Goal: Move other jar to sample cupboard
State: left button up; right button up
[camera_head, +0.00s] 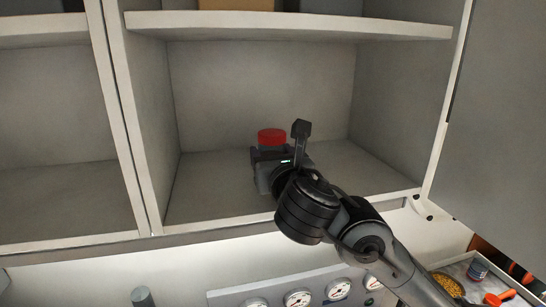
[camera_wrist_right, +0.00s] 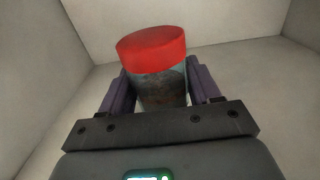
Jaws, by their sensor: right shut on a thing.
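The jar has a red lid (camera_head: 271,136) and shows in the head view inside the open cupboard (camera_head: 262,85), in its lower middle compartment. My right gripper (camera_head: 268,152) is shut on the jar, reaching in from the lower right. In the right wrist view the jar (camera_wrist_right: 158,75) has a clear body with dark contents and stands between the two fingers, tilted slightly in the picture. The gripper body hides its base, so I cannot tell whether it touches the shelf. My left gripper is not in view.
An upper shelf (camera_head: 290,25) lies above the jar, and a divider (camera_head: 128,120) stands to the left. The open door (camera_head: 500,130) is at right. Below are gauges (camera_head: 298,298) and a tray with yellow contents (camera_head: 447,285). The compartment around the jar is otherwise empty.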

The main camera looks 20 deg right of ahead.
jog(key=shift+f, duration=0.1)
dwell(0.4)
jog(key=shift+f+b, duration=0.5)
jog(key=shift+b, duration=0.05)
jog(key=o, duration=1.3)
jog(key=shift+c, duration=0.2)
jog(key=shift+o, duration=0.8)
jog(key=shift+s, duration=0.2)
